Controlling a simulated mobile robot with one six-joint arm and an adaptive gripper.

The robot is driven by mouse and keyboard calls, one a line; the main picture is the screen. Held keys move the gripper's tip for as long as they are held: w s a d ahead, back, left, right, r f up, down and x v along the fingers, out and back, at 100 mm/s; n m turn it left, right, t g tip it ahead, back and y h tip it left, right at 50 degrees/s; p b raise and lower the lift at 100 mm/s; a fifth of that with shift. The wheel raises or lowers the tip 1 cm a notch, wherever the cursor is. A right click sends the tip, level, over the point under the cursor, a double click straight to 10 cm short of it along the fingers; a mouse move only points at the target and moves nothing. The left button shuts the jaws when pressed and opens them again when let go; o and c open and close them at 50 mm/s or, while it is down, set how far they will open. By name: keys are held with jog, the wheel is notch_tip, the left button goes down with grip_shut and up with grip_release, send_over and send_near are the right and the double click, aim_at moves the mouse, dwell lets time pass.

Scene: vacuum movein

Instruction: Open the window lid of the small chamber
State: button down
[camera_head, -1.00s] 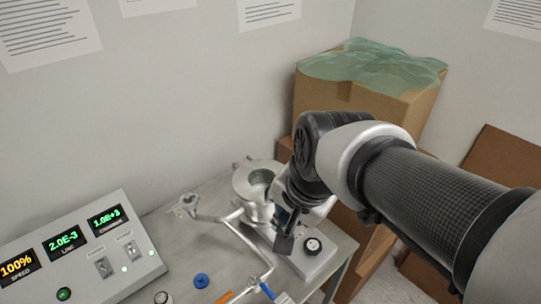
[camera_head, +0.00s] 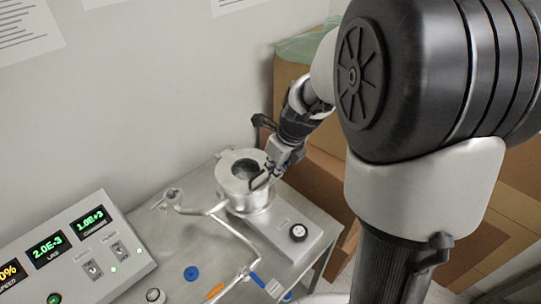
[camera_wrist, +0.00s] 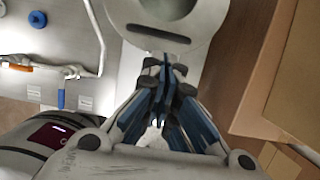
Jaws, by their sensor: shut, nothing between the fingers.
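The small chamber (camera_head: 248,195) is a silvery metal cylinder on the bench, with a flat round top. The window lid (camera_head: 228,178) shows there as a metal ring around a dark round window. A metal handle loop sits at its right edge, partly hidden by my gripper. In the wrist view, the pale round rim (camera_wrist: 185,38) with a dark slot lies just beyond my fingertips. My gripper (camera_wrist: 166,62) is shut and empty, at the right edge of the chamber top. I cannot tell whether it touches the lid or handle.
A control panel (camera_head: 75,250) with lit displays stands at the left. Thin metal pipes (camera_head: 235,228) and blue and orange valve handles lie on the bench (camera_head: 175,245). Cardboard boxes (camera_head: 290,90) stand behind at the right.

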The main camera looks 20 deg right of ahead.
aim_at(267, 183)
jog(key=b+x, duration=0.1)
jog(key=x, duration=0.4)
jog(key=shift+w+f, duration=0.1)
jog(key=shift+f, duration=0.2)
jog(key=shift+r, duration=0.2)
